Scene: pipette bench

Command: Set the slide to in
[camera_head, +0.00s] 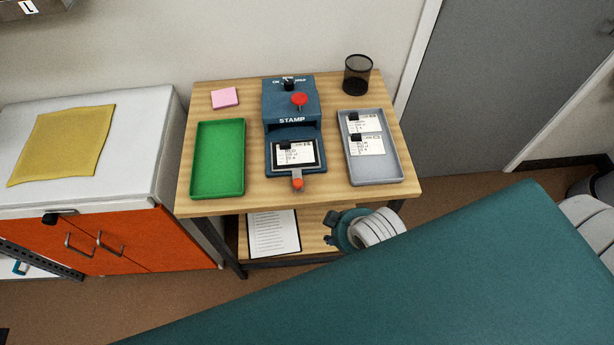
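The blue stamp machine (291,100) stands at the back middle of the wooden table, with a red button and a black dial on top. Its slide (297,171) sticks out of the front toward me, ending in a red knob (298,184). A white printed card (295,153) lies face up in the slide's dark frame, clear of the machine's upper body. I cannot make out either gripper, and none shows at the knob or slide.
A green tray (218,190) lies empty at left; a grey tray (389,180) holds cards at right. A pink pad (225,97) and black mesh cup (358,75) stand behind. A clipboard (273,234) and white-ringed item (376,229) show below. A large teal surface (400,290) fills the foreground.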

